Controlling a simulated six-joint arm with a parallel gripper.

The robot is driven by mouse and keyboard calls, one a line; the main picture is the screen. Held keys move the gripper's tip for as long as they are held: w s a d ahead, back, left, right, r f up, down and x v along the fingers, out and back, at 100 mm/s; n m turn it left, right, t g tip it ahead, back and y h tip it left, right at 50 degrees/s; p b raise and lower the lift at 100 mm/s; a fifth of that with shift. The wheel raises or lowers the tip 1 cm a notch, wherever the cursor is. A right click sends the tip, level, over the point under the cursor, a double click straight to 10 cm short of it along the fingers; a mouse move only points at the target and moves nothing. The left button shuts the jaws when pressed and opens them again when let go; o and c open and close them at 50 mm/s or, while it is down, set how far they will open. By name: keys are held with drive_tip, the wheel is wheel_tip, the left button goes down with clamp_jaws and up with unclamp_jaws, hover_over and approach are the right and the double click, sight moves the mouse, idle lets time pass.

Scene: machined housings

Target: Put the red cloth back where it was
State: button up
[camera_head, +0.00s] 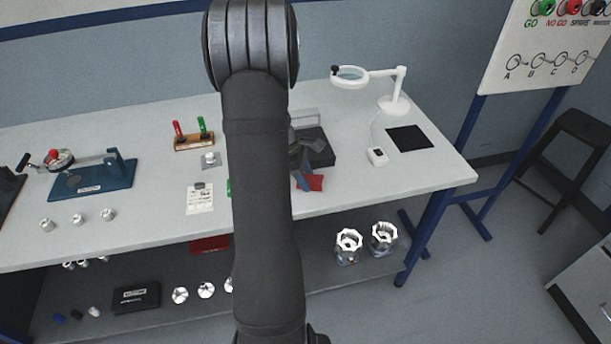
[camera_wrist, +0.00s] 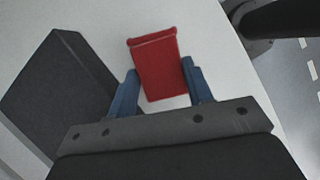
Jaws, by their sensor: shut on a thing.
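The red cloth (camera_wrist: 158,75) is between the two blue fingers of my gripper (camera_wrist: 161,68) in the wrist view. My gripper is shut on it. In the head view the cloth (camera_head: 314,182) shows as a small red patch beside the blue fingers of my gripper (camera_head: 303,180), over the front part of the bench. The frames do not clearly show whether the cloth touches the bench top. My arm hides part of the bench to the left of the gripper.
A dark block (camera_head: 318,150) stands close behind the gripper; it is at the left in the wrist view (camera_wrist: 58,90). The bench top (camera_head: 400,178) is bare at the front right.

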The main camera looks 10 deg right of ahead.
drive_tip(key=shift+f, duration=0.15)
drive_tip(key=o, duration=0.7)
drive_tip(key=v, duration=1.2)
drive_tip(key=shift+r, duration=0.2)
drive_tip(key=shift+f, duration=0.15)
